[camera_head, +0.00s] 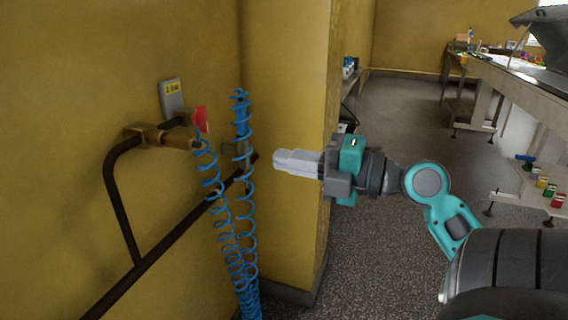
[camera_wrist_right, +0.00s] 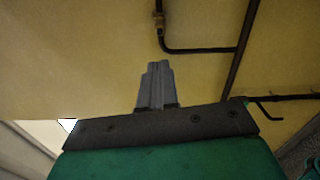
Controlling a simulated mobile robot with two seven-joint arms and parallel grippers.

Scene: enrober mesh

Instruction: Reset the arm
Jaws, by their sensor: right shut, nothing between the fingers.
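My right gripper (camera_head: 276,160) reaches in from the right, with its pale fingers pointing left toward the yellow wall. The fingers are shut with nothing between them. They also show shut in the right wrist view (camera_wrist_right: 157,66), against the yellow wall. The gripper is apart from the blue coiled hose (camera_head: 243,150) and the brass valve with a red handle (camera_head: 201,119), both to its left. My left gripper is not in view.
Dark pipes (camera_head: 118,200) run along the yellow wall (camera_head: 60,60). A yellow wall corner (camera_head: 290,230) stands just behind and below my right gripper. Open grey floor (camera_head: 385,270) lies to the right. A long table (camera_head: 500,70) and small coloured items are at the far right.

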